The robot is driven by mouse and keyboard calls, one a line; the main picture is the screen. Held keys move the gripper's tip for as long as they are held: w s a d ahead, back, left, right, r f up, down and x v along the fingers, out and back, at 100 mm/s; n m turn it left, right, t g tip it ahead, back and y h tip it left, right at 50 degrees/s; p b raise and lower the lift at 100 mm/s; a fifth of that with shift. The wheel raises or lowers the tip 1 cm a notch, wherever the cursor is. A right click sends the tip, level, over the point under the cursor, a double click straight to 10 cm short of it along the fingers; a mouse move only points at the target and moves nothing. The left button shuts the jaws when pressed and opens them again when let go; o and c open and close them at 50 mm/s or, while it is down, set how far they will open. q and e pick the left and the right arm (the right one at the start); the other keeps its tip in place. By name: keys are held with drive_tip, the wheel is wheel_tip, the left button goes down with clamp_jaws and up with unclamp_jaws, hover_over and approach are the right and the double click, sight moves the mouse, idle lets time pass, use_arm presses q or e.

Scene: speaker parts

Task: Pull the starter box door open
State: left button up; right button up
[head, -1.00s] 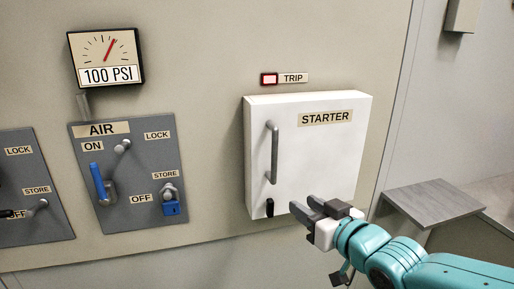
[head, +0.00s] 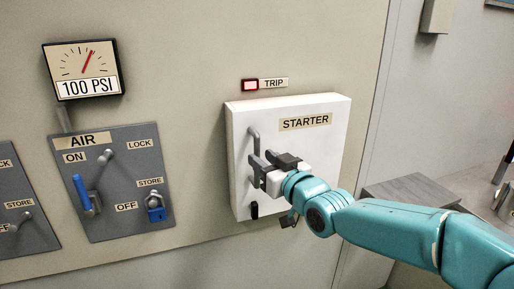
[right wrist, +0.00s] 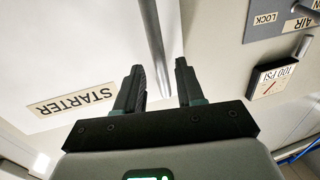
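The white starter box (head: 318,150) is on the wall with its door shut and a STARTER label on its front. Its grey vertical bar handle (head: 255,138) is on the left side of the door. My right gripper (head: 260,158) is open in front of the handle, its fingers covering the handle's middle. In the right wrist view, the handle (right wrist: 153,35) lines up between the spread fingers of the gripper (right wrist: 159,66), with a gap on both sides. A small black latch-like part (head: 254,210) is at the door's lower left. My left gripper is not in view.
A lit TRIP lamp (head: 250,86) is above the box. The AIR panel (head: 125,215) with a blue lever and blue padlock is to the left, under a 100 PSI gauge (head: 83,69). A grey shelf (head: 412,188) juts out at the right.

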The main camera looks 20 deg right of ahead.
sight(259, 156)
drive_tip(key=shift+p+x, duration=0.4)
drive_tip(key=shift+x, duration=1.35)
drive_tip(key=shift+c, duration=0.3)
clamp_jaws()
drive_tip(key=shift+s, duration=0.15)
